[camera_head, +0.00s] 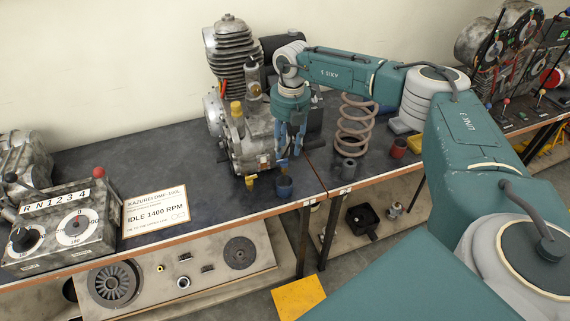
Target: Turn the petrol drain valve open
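A grey engine (245,140) with a finned cylinder stands on the dark workbench. A small brass fitting (250,182) shows low at its front edge; I cannot tell for sure that it is the petrol drain valve. A larger brass-coloured part (237,109) sits higher on the engine's front. My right gripper (290,152) points down at the engine's right side, above a small blue cup (284,187). Its blue fingers partly cover the engine there. Whether they touch anything, or how far apart they are, is too small to tell. My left gripper is out of view.
A coil spring (354,125) and a red cup (399,148) stand right of the engine. A control box (60,220) and an "IDLE 1400 RPM" sign (155,208) are at left. A lever panel (505,60) is at right. The bench between sign and engine is clear.

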